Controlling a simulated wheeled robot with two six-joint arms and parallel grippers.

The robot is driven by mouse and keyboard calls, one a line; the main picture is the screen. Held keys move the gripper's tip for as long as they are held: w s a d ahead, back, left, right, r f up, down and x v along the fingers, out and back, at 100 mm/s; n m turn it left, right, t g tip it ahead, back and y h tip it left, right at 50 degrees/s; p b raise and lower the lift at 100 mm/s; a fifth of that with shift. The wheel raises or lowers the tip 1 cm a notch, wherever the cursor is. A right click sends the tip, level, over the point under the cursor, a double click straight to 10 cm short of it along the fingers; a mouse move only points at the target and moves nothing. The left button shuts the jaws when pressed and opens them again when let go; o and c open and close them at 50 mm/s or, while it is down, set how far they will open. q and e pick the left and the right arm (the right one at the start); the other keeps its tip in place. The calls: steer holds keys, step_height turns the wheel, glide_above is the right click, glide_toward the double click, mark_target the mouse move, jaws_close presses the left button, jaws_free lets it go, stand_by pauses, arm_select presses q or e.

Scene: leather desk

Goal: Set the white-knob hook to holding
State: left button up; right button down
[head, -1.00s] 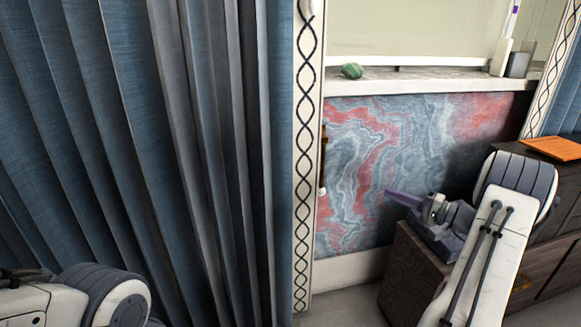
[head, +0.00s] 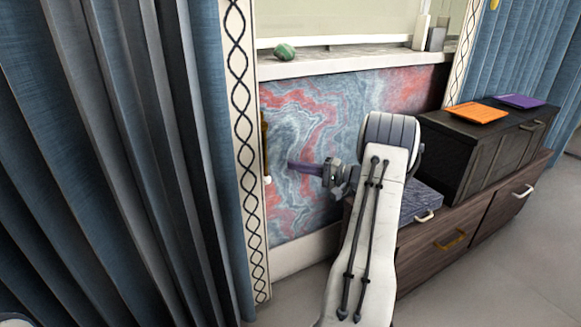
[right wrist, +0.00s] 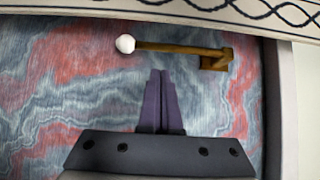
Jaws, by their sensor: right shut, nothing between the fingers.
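The white-knob hook is a slim brass bar (head: 265,140) on the marbled wall panel, beside the patterned curtain trim. In the head view the bar hangs about upright with its white knob (head: 267,180) at the lower end. In the right wrist view the brass bar (right wrist: 180,48) lies across the picture, white knob (right wrist: 125,44) at left and mount at right. My right gripper (head: 291,164) has purple fingers, shut and empty, just right of the hook and apart from it in the head view. The fingertips (right wrist: 159,74) show below the bar in the right wrist view. My left gripper is out of view.
Blue curtains (head: 110,150) with a white patterned trim (head: 243,110) stand close left of the hook. A ledge (head: 350,62) with a green stone (head: 285,52) is above. A dark wood cabinet (head: 430,245) and a box with orange (head: 477,113) and purple items stand at right.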

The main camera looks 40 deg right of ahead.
steer(key=b+x, duration=0.2)
steer(key=x, duration=0.6)
steer(key=shift+a, duration=0.1)
steer(key=s+a+r+m+g+p, duration=0.2)
steer(key=s+r+m+g+p, duration=0.5)
steer(key=p, duration=2.9)
steer(key=shift+s+a+r+m+g+p, duration=0.35)
steer(key=shift+s+r+g, duration=1.95)
steer(key=shift+g, duration=1)
steer(key=shift+w+r, duration=0.1)
steer(key=shift+w, duration=0.05)
